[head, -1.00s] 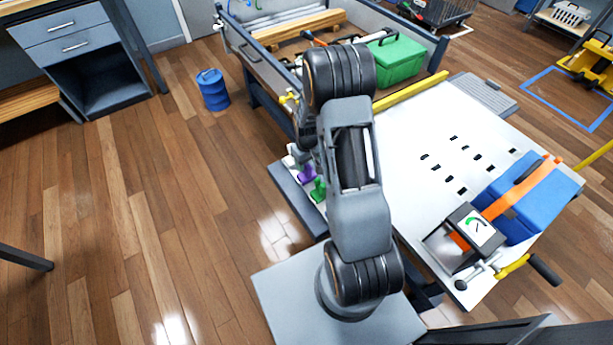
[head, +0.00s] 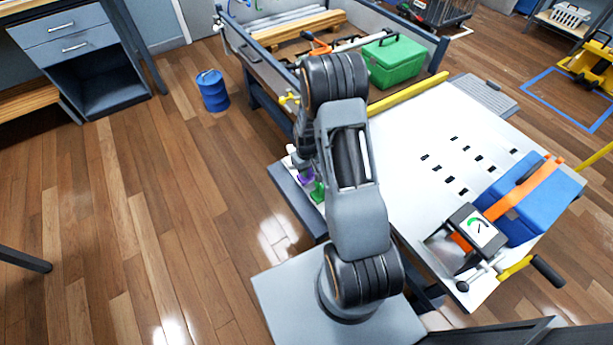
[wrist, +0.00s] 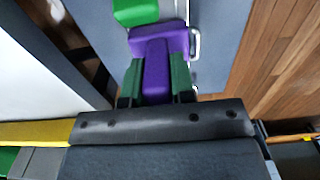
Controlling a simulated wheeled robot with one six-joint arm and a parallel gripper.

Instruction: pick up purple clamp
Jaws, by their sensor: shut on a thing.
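The purple clamp (wrist: 157,62) is upright in the middle of the wrist view, its wider end away from me. My gripper (wrist: 157,88) is shut on its narrow part, with one green-padded finger on each side. In the head view the purple clamp (head: 305,181) shows small beside the white panel, partly hidden by my arm. A green clamp (head: 318,192) stands right beside it; a green block also shows at the top of the wrist view (wrist: 135,11).
The clamps are on a grey ledge (head: 288,190) along the white panel (head: 415,195). A blue case (head: 520,205) with an orange strap lies on the panel. A green toolbox (head: 395,60) sits in the bin behind. Open wooden floor lies left.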

